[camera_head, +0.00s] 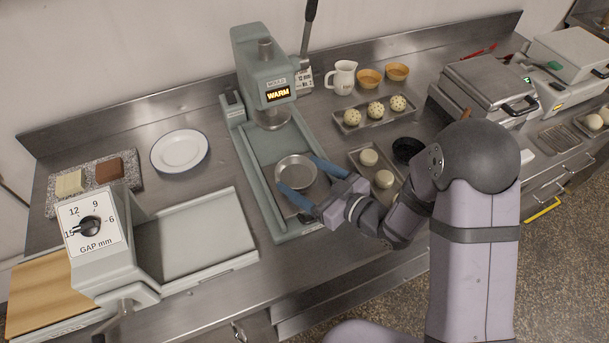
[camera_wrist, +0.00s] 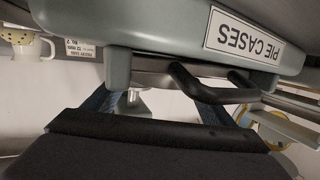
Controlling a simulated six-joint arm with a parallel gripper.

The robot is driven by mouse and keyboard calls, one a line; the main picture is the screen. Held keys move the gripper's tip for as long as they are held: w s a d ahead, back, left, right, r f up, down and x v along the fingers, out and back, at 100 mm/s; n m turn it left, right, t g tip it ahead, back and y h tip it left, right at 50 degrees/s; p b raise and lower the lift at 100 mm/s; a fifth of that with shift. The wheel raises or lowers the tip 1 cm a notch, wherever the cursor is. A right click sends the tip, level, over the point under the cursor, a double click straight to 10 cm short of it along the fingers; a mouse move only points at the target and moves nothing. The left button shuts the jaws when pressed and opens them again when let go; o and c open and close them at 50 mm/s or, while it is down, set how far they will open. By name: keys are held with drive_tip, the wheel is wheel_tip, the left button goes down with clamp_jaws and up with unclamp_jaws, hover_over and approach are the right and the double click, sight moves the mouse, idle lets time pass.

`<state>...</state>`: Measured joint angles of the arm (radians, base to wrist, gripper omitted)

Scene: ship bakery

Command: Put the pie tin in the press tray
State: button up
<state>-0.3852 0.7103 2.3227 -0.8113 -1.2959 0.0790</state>
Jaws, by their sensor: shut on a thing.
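The pie tin (camera_head: 296,170) is a round, shallow silver dish in the head view. My gripper (camera_head: 297,175) has its blue fingers on either side of the tin and is shut on it. The tin is level or nearly so, over the front part of the press tray (camera_head: 291,220). I cannot tell whether it touches the tray floor. The tray is a long grey-green trough under the press (camera_head: 261,62), whose display reads WARM. The wrist view shows my blue fingers (camera_wrist: 155,108) and a PIE CASES label; I cannot make out the tin there.
A white plate (camera_head: 180,151) and a block board (camera_head: 128,183) lie left. A gap-dial machine (camera_head: 97,245) stands front left. Right of the tray are a dough-ball tray (camera_head: 352,126), a second tray (camera_head: 370,192), a black dish (camera_head: 407,149) and a white jug (camera_head: 342,77).

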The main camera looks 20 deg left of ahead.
drive_tip(key=shift+f, duration=0.1)
drive_tip(key=shift+f, duration=0.1)
drive_tip(key=o, duration=1)
drive_tip(key=shift+r, duration=0.3)
drive_tip(key=b+v, duration=0.1)
drive_tip(key=v, duration=0.9)
drive_tip(key=shift+s+d+r+p, duration=0.15)
drive_tip(key=shift+r+p, duration=0.1)
drive_tip(key=shift+p, duration=0.3)
drive_tip(key=shift+s+d+f+p, duration=0.1)
drive_tip(key=shift+s+d+p, duration=0.15)
drive_tip(key=shift+d+p, duration=0.7)
